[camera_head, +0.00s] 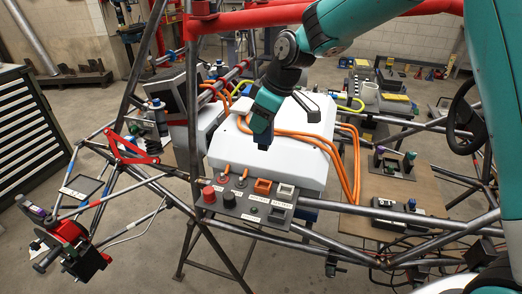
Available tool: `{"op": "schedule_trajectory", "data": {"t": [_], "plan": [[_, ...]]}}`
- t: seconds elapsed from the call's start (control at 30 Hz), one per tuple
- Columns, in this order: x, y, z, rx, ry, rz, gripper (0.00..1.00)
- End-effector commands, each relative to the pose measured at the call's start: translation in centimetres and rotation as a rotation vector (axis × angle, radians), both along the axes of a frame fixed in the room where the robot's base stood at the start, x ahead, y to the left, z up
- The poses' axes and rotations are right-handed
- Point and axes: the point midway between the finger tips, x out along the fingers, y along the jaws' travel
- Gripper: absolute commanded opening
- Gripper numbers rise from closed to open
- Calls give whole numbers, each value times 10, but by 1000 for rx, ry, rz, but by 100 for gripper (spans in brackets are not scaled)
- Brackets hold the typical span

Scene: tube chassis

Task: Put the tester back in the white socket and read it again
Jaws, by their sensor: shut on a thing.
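My gripper (262,137) is at the end of the teal arm and points down, above the front part of the white box. It is shut on a small dark blue piece, which I take to be the tester; the fingers and its outline are hard to make out. The white socket (285,190) is on the grey connector panel (240,207) in front of the box, below and to the right of my gripper, apart from it. An orange socket (262,186) is just left of the white one. Any reading on the tester cannot be seen.
The white box (225,150) has orange cables (335,150) running over it. Red and black knobs (209,195) stand on the panel's left. Chassis tubes (330,240) surround the panel. A board (380,190) with small devices is at right.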

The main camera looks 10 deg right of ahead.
Motion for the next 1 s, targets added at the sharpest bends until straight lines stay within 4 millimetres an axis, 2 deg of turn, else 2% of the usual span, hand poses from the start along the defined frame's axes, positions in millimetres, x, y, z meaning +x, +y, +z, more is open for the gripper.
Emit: {"op": "schedule_trajectory", "data": {"t": [0.1, 0.2, 0.3, 0.37, 0.47, 0.7, 0.8, 1.0], "plan": [[1, 0, 25, 0, -5, -1, 0], [1, 0, 41, 1, -3, -1, 0], [1, -1, 50, 1, -1, -1, 0], [0, -3, 47, 2, 3, -2, 0], [-1, -12, 28, 8, 13, -3, 0], [-20, -43, -43, 10, 12, -3, 0], [-29, -51, -61, 4, 7, -3, 0], [-34, -56, -79, -1, -1, -2, 0]]}}
